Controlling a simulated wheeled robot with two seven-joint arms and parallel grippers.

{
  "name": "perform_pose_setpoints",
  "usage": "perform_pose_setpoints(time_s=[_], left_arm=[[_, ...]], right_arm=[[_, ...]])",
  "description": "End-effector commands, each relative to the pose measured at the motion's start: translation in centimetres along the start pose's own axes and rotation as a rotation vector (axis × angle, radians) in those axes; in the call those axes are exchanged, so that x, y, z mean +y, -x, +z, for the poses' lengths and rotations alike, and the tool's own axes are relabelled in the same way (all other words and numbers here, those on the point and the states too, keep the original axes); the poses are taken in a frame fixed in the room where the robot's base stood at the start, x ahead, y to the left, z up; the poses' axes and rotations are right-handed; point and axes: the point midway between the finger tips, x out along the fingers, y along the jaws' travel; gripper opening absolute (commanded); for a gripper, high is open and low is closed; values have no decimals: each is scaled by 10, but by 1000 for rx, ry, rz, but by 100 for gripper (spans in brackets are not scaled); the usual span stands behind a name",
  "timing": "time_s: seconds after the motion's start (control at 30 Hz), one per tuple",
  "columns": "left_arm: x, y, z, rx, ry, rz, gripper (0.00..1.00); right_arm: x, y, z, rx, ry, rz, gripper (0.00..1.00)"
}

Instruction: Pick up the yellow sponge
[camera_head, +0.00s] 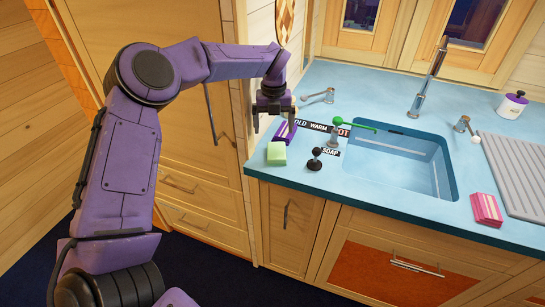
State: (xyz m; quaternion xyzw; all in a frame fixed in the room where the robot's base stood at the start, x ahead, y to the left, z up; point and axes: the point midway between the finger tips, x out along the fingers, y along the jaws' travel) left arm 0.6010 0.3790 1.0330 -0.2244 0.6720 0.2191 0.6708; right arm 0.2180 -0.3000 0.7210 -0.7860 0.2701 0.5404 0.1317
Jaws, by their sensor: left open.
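A pale yellow-green sponge-like block (277,152) lies on the blue countertop (300,185), near its front left corner; it is the closest match to the yellow sponge. My left gripper (274,122) is above and behind this block, pointing down, open, and apart from it. A purple block (285,132) lies just behind the yellow-green one, below the gripper and partly covered by it. My right gripper does not show.
A black knob (316,160) and a green-handled tap (350,124) stand right of the block, by dark word labels. The sink (410,160) is further right. Pink blocks (486,209) lie by the drainboard (520,175). A wooden cabinet wall (235,95) rises close left of the gripper.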

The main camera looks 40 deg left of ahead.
Motion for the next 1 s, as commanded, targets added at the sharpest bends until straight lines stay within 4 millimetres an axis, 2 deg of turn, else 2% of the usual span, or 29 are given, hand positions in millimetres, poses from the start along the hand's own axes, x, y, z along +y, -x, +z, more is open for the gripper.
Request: perform_pose_setpoints(time_s=[0.1, 0.27, 0.43, 0.53, 0.8, 0.87, 0.9, 1.0], left_arm=[[1, -20, -1, 3, -3, 5, 96], [0, -39, 0, 1, -5, 5, 96], [-7, -66, 1, 1, -7, 9, 96], [-7, -84, 1, 0, -7, 6, 96], [-7, -91, 2, -3, -9, 4, 96], [-7, -91, 2, -3, -9, 4, 76], [-7, -91, 2, -3, -9, 4, 63], [-7, -91, 2, -3, -9, 4, 37]], right_arm=[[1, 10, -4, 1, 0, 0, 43], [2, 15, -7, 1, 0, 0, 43], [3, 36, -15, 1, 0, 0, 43], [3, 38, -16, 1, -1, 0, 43], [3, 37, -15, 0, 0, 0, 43], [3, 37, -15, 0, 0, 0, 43], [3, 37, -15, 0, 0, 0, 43], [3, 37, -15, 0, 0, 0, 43]])
